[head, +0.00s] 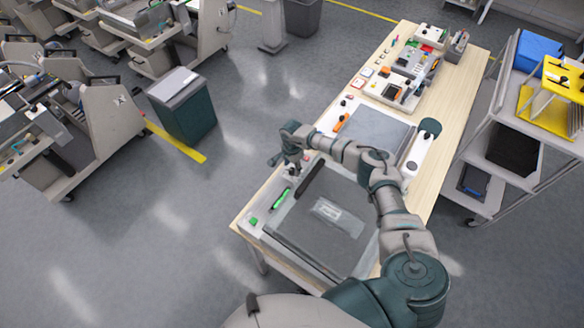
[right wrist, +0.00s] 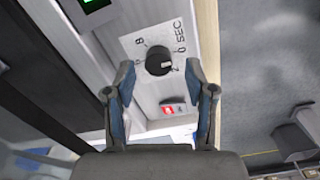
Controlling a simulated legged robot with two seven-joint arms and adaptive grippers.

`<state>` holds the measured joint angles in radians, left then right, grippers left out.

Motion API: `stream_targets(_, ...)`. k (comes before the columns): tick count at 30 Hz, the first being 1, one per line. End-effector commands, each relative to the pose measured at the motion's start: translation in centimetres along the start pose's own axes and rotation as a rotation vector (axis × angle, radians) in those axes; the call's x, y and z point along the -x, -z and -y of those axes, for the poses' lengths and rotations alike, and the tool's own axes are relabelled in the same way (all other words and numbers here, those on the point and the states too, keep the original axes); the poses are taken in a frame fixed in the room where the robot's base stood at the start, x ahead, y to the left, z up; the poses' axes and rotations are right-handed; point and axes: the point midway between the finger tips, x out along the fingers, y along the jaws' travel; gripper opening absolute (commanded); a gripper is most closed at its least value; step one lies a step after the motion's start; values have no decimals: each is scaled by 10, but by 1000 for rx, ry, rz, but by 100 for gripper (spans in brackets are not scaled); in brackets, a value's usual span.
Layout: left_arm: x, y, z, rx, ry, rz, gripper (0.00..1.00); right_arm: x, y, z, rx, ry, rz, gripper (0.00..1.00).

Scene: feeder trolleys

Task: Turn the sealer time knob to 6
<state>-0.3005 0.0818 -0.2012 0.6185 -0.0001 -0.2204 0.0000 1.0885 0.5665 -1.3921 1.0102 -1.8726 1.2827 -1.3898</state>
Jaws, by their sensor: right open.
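In the right wrist view, the round black time knob (right wrist: 158,60) sits on a white dial plate marked SEC. The figures 8, 0 and 2 can be read around it. A small pale mark shows on its lower right, near the 2; 6 is not readable. My right gripper (right wrist: 160,82) is open, its two fingers apart on either side of the knob, with no clear contact. In the head view, my right gripper (head: 285,158) hangs over the left edge of the sealer (head: 300,232), and the knob cannot be made out. My left gripper is out of view.
A red switch (right wrist: 172,108) sits below the knob, and a green display (right wrist: 92,5) above left. The wooden table (head: 455,95) carries other devices further back. A shelf trolley (head: 515,150) stands at right. Floor left of the table is clear up to a dark bin (head: 190,118).

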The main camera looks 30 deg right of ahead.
Motion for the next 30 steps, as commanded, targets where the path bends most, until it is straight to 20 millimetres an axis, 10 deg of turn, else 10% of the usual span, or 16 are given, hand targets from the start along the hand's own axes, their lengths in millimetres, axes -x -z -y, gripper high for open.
stream_targets(14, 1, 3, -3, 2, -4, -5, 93, -19, -1, 0, 0, 0, -2, 55)
stream_targets(21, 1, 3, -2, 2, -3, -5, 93, -19, 0, 0, 0, 0, -1, 0)
stream_targets(30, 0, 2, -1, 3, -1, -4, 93, -19, 0, 1, -19, 2, 0, 0)
